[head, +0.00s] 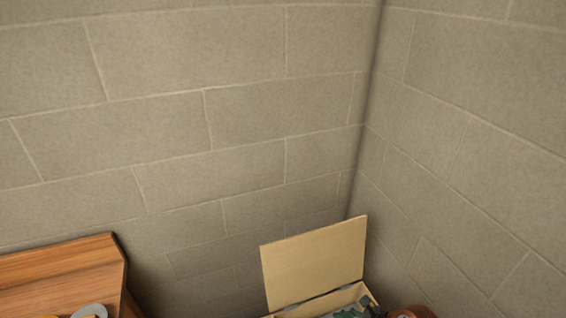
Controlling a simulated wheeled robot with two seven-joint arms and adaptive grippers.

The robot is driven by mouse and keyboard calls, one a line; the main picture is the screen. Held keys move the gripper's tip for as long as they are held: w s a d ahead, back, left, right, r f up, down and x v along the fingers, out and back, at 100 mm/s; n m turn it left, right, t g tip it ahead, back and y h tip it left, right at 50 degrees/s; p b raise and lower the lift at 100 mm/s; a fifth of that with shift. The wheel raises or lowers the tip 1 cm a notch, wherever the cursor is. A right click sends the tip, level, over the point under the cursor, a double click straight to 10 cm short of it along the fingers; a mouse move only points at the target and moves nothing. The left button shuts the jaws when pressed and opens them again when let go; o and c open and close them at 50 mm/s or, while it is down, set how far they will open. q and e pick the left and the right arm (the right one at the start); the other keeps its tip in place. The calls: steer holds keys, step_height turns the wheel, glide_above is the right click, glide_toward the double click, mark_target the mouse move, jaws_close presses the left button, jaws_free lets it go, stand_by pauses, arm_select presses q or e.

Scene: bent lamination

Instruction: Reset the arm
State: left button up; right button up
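Neither of my grippers shows clearly in the head view, and no arm can be made out. Whether they are open or shut is hidden from this view.
A stone-block wall (240,110) fills most of the view, with a corner right of centre. A wooden furniture piece (65,275) stands at the lower left with a grey round item (89,311) at its front. A wooden box with a raised lid (315,262) stands at the lower middle, holding greenish items. A reddish-brown round object (412,312) is beside it.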

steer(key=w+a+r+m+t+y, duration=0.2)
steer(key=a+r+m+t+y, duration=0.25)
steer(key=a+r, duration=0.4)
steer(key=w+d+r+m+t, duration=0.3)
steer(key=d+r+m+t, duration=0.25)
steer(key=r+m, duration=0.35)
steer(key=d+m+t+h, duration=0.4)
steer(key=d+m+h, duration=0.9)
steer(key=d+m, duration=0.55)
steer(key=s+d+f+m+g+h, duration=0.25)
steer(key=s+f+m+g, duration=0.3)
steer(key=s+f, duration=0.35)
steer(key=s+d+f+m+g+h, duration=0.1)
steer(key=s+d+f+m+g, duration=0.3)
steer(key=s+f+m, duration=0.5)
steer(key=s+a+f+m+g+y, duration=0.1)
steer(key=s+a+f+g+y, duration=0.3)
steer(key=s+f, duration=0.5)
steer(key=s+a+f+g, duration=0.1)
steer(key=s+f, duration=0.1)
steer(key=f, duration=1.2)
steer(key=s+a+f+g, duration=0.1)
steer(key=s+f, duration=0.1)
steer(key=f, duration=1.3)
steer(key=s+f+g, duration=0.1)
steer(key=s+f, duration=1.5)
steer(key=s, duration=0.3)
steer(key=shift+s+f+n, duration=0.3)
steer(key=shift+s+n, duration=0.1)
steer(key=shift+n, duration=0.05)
